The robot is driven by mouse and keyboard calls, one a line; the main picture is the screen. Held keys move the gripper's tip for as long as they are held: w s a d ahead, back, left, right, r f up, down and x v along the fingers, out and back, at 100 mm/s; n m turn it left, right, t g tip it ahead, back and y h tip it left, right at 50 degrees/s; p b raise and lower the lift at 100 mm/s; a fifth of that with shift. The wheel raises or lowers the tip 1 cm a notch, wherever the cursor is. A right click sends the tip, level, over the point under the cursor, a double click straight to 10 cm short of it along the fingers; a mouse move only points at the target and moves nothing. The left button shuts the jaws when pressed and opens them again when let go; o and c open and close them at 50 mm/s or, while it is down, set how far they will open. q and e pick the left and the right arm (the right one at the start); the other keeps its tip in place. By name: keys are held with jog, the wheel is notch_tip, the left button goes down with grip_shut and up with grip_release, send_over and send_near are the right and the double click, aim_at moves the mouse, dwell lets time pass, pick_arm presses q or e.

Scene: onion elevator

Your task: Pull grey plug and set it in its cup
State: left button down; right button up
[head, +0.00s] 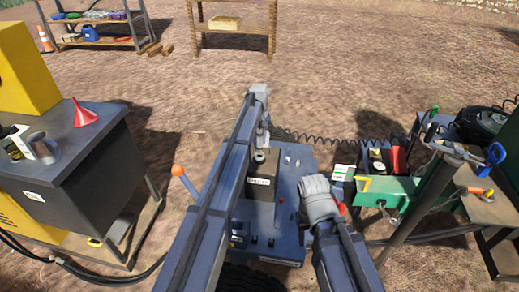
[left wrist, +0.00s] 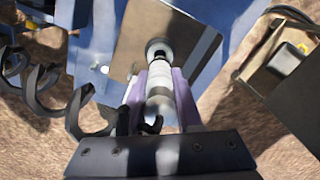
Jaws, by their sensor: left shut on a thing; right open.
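The grey plug (left wrist: 160,82) is a pale ribbed cylinder in the left wrist view. My left gripper (left wrist: 160,72) is shut on it, one finger on each side. The plug's far end is at a dark round opening (left wrist: 158,48) in the top of a brown box; whether it is still seated there I cannot tell. In the head view, my left gripper (head: 261,147) is over that labelled box (head: 260,182), and the plug is mostly hidden. My right gripper (head: 315,188) is open and empty beside the blue-grey machine deck (head: 285,225). I cannot make out the cup clearly.
A green crate (head: 399,188) with tools stands right of the deck. A black coiled hose (head: 325,138) runs behind and shows large in the left wrist view (left wrist: 45,90). An orange-knobbed lever (head: 180,172) rises at left. A dark bench (head: 75,150) holds a red funnel (head: 84,115).

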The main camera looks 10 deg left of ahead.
aim_at(259, 130)
pick_arm(q)
jog(key=shift+f+b, duration=1.7)
jog(key=shift+f, duration=0.35)
jog(key=shift+f+b, duration=0.25)
jog(key=shift+b, duration=0.05)
jog(key=c, duration=0.6)
grip_release()
jog(key=shift+r, duration=0.1)
notch_tip(259, 130, up, 8)
jog(key=p, duration=0.8)
jog(key=shift+s, duration=0.1)
